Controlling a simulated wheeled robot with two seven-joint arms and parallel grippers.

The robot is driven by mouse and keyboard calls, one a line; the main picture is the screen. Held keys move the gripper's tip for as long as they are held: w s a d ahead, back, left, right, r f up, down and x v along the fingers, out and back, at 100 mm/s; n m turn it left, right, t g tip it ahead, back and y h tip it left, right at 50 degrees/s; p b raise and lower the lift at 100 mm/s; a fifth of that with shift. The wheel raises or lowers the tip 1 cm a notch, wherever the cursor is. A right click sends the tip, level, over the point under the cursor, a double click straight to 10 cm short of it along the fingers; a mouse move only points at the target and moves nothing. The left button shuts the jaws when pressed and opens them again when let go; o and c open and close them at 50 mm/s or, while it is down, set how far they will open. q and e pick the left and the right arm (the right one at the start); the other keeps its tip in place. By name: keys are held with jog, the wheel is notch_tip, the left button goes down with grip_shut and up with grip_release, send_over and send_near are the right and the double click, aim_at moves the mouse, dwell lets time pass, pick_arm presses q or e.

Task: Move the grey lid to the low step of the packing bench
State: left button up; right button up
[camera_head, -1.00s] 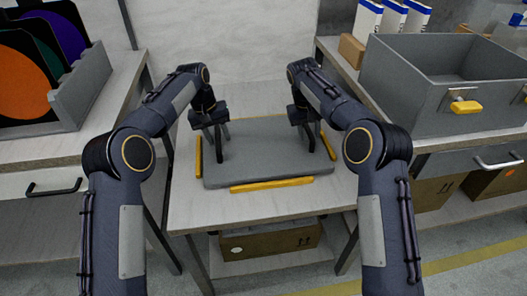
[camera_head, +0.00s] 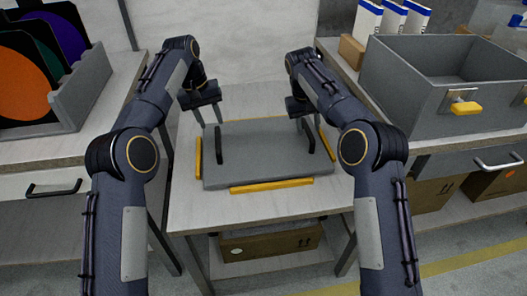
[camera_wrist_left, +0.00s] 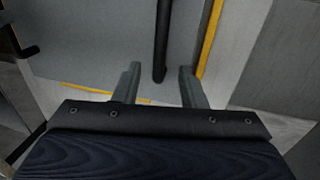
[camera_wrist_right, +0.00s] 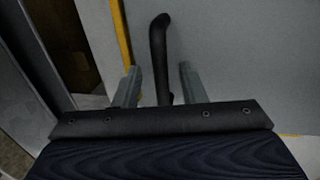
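The grey lid (camera_head: 265,150) lies flat on the low step (camera_head: 190,208) of the packing bench, between yellow strips. It has two black handles, a left one (camera_head: 220,145) and a right one (camera_head: 308,135). My left gripper (camera_head: 211,117) is open and empty, above and a little left of the left handle. In the left wrist view that handle (camera_wrist_left: 162,40) shows beyond the spread fingers. My right gripper (camera_head: 304,120) is open above the right handle; its fingertips are partly hidden in the head view. In the right wrist view that handle (camera_wrist_right: 159,50) runs between the spread fingers, touching neither.
Yellow strips edge the lid at left (camera_head: 198,158), front (camera_head: 271,185) and right (camera_head: 327,143). A large grey crate (camera_head: 420,95) stands on the right bench. A rack of coloured discs (camera_head: 85,90) stands at left. A cardboard box (camera_head: 270,243) sits below the step.

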jog(key=shift+a+r, duration=0.2)
jog(key=shift+r, duration=0.85)
jog(key=shift+a+r, duration=0.2)
jog(key=shift+r, duration=0.85)
